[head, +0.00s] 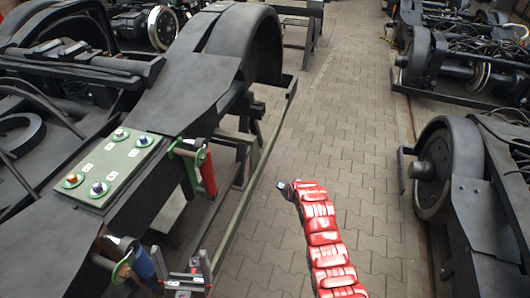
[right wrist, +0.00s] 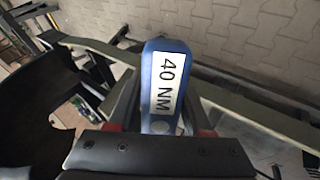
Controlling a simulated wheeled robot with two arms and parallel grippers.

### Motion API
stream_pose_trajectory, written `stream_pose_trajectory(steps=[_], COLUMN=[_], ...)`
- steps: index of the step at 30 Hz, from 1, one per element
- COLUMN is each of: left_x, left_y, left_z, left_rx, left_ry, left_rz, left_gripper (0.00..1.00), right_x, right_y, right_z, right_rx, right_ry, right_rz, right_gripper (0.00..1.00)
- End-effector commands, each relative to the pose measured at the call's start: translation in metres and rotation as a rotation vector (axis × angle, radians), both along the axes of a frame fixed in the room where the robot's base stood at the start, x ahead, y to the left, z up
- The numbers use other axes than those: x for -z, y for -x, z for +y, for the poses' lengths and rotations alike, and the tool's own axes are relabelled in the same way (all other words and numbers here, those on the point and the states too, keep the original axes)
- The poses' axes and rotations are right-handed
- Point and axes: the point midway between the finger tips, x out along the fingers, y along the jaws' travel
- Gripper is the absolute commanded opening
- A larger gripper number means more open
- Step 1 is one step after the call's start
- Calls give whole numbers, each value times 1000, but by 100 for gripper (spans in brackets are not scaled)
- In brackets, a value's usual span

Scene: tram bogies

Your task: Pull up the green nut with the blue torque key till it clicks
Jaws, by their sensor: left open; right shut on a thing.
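The blue torque key (right wrist: 185,75), with a white "40 NM" label, fills the middle of the right wrist view. My right gripper (right wrist: 162,122) is shut on it. A blue handle (head: 145,263) shows by a green bracket in the lower left of the head view; I cannot tell whether it is the same key. A green plate (head: 115,160) on the bogie bears several nuts with coloured marks and white labels. They are too small for me to tell which is the green nut.
A red handle (head: 208,173) hangs in a green holder (head: 187,152) on the bogie's side. The dark bogie frame (head: 185,100) fills the left of the head view. Another bogie wheel (head: 432,175) stands at the right. The paved floor (head: 335,120) between them is clear.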

Motion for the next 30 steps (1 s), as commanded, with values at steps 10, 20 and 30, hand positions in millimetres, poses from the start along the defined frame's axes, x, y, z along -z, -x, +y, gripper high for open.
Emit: stream_pose_trajectory(steps=[10,20,30], left_x=[-24,-30,-34], left_y=[0,0,0], left_z=[0,0,0], left_rx=[0,0,0], left_ry=[0,0,0], left_rz=[0,0,0], left_gripper=[96,96,96], right_x=[-71,-93,-109], right_y=[-11,-5,1], right_z=[27,36,40], right_rx=[-19,-22,-23], right_ry=[55,72,81], right_rz=[301,391,434], right_gripper=[0,0,0])
